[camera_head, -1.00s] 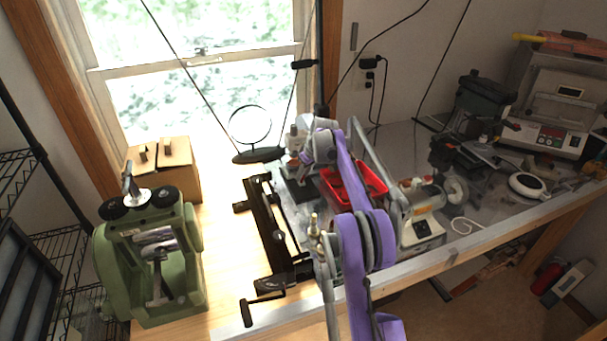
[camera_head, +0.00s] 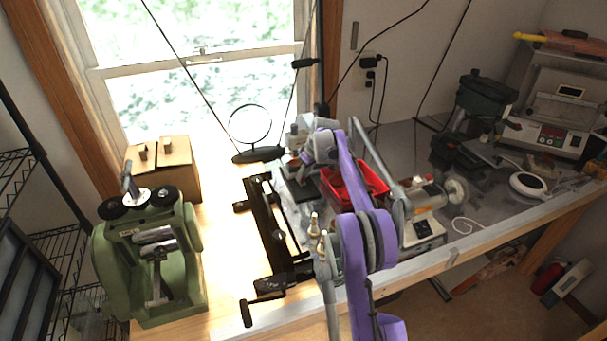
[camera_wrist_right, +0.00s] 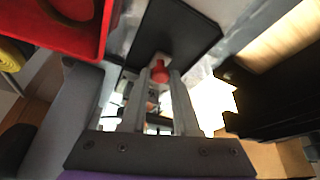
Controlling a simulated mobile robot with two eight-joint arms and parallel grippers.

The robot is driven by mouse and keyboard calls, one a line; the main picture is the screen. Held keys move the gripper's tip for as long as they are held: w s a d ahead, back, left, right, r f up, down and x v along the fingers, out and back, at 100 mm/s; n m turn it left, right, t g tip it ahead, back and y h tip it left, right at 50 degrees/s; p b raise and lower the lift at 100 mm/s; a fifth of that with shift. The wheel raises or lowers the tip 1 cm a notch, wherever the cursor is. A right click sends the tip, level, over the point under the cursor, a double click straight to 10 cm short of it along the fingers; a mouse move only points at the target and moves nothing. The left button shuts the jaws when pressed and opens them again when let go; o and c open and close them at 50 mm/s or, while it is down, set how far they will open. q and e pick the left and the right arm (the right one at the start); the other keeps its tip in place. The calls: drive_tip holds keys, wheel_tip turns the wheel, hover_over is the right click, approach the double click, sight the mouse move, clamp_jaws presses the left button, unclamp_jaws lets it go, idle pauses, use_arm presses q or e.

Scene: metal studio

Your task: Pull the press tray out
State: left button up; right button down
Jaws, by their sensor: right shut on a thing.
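My right gripper (camera_wrist_right: 160,80) has its two grey fingers closed around a small red knob (camera_wrist_right: 159,70) in the right wrist view. The knob is at the near edge of a flat black plate (camera_wrist_right: 180,32), which seems to be the press tray. In the head view my purple right arm reaches over the bench, and its gripper end is near the grey press parts by the window. The arm covers much of that spot, so the grip and the tray cannot be made out clearly there. My left gripper is not in view.
A red bin (camera_head: 372,180) stands close to the right arm; it also shows in the right wrist view (camera_wrist_right: 88,38). A black rail tool with a crank (camera_head: 268,232) lies left of the arm. A green rolling mill (camera_head: 150,262) and a cardboard box (camera_head: 182,178) are further left.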

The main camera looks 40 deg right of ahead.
drive_tip(key=s+a+b, duration=0.1)
drive_tip(key=s, duration=0.2)
drive_tip(key=s+b, duration=0.1)
drive_tip(key=s, duration=0.1)
drive_tip(key=s+a+b, duration=0.1)
drive_tip(key=s, duration=0.2)
drive_tip(key=shift+s+a, duration=0.5)
drive_tip(key=shift+s, duration=0.3)
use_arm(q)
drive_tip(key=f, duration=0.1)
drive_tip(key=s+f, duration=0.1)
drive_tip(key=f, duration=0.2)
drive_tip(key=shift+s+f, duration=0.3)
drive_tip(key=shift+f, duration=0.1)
use_arm(e)
drive_tip(key=shift+f, duration=0.1)
drive_tip(key=c, duration=1.1)
unclamp_jaws()
drive_tip(key=o, duration=0.4)
drive_tip(key=shift+s, duration=0.1)
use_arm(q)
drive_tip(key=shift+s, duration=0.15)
use_arm(e)
drive_tip(key=shift+o, duration=0.2)
